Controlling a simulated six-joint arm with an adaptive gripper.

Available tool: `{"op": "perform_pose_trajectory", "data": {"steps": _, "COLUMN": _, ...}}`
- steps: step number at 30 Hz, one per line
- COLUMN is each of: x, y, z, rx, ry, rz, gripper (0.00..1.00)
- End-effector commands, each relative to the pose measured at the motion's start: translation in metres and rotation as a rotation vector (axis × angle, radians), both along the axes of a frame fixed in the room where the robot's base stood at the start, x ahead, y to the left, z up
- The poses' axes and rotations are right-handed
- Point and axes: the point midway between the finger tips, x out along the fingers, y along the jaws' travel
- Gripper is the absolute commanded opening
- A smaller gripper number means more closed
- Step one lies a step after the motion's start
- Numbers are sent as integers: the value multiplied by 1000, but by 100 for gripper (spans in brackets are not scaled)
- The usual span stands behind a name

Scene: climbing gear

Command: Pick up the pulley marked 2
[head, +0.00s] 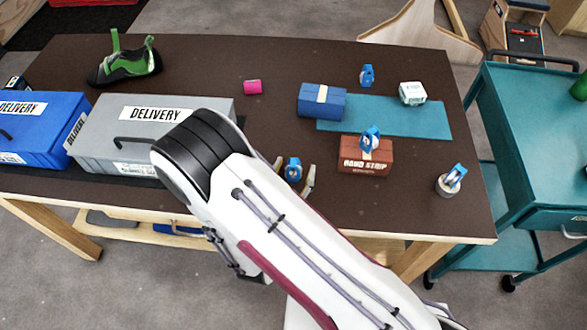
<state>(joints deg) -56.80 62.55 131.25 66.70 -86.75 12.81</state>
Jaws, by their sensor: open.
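Several blue pulleys are in the head view, and their number marks are too small to read for sure. One pulley (293,168) is between the fingers of my gripper (294,174), near the table's middle front. My gripper is open, with a finger showing on each side of that pulley; I cannot tell whether they touch it. A second pulley (370,138) is on top of the brown-red box. A third pulley (367,75) stands at the back, and another pulley (452,179) is at the right on a small round base. My arm hides part of the table.
The brown-red box (365,162), a blue box (321,101) and a white block (412,94) are on or near a teal mat (433,122). Grey (190,108) and blue (30,135) delivery cases stand left. A green-black shoe (128,65) and pink item (252,87) are behind.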

Motion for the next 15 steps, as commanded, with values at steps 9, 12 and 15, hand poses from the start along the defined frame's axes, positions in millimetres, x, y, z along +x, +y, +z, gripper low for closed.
{"op": "perform_pose_trajectory", "data": {"steps": 9, "x": 0, "y": 0, "z": 0, "rx": 0, "ry": 0, "rz": 0, "gripper": 52}}
{"op": "perform_pose_trajectory", "data": {"steps": 12, "x": 0, "y": 0, "z": 0, "rx": 0, "ry": 0, "rz": -1, "gripper": 34}}
{"op": "perform_pose_trajectory", "data": {"steps": 15, "x": 0, "y": 0, "z": 0, "rx": 0, "ry": 0, "rz": -1, "gripper": 11}}
